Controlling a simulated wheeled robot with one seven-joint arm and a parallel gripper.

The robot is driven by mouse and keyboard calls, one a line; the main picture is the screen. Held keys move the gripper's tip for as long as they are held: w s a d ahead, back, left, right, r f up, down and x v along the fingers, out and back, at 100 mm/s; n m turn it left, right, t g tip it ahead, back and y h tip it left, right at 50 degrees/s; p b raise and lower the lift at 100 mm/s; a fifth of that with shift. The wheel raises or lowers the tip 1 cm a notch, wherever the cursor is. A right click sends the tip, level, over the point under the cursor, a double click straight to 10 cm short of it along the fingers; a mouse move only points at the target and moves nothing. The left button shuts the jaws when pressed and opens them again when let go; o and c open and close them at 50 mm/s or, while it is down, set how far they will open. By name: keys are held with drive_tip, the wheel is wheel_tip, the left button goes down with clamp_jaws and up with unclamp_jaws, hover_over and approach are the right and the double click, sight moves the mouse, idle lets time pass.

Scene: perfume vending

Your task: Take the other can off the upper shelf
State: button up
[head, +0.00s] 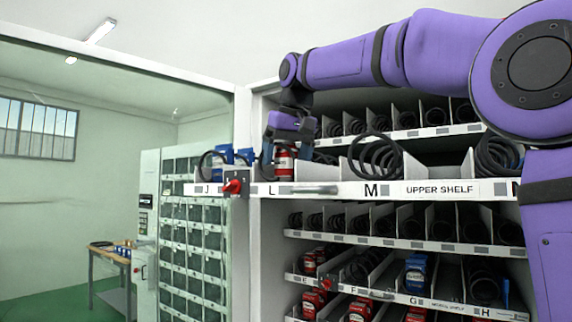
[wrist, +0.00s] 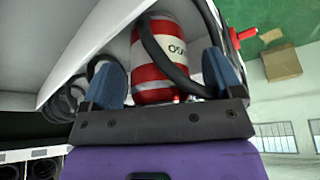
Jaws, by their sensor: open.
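A red and white can (head: 284,163) stands in lane L of the upper shelf (head: 440,190). In the wrist view the can (wrist: 160,60) lies between my two blue fingers, with a black spiral coil (wrist: 155,40) crossing in front of it. My gripper (head: 291,135) reaches down over the can from above in the head view. In the wrist view my gripper (wrist: 163,80) is open, with a gap showing beside the can. The can's lower part is hidden behind the shelf's front strip in the head view.
White dividers and black coils stand close around the can. Lane M holds an empty coil (head: 376,160). Blue items (head: 222,153) are at lane J. A red knob (head: 233,187) juts from the shelf front. Lower shelves hold red cans (head: 309,262) and a blue item (head: 417,272).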

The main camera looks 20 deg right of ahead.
drive_tip(key=c, duration=1.1)
drive_tip(key=shift+r, duration=0.15)
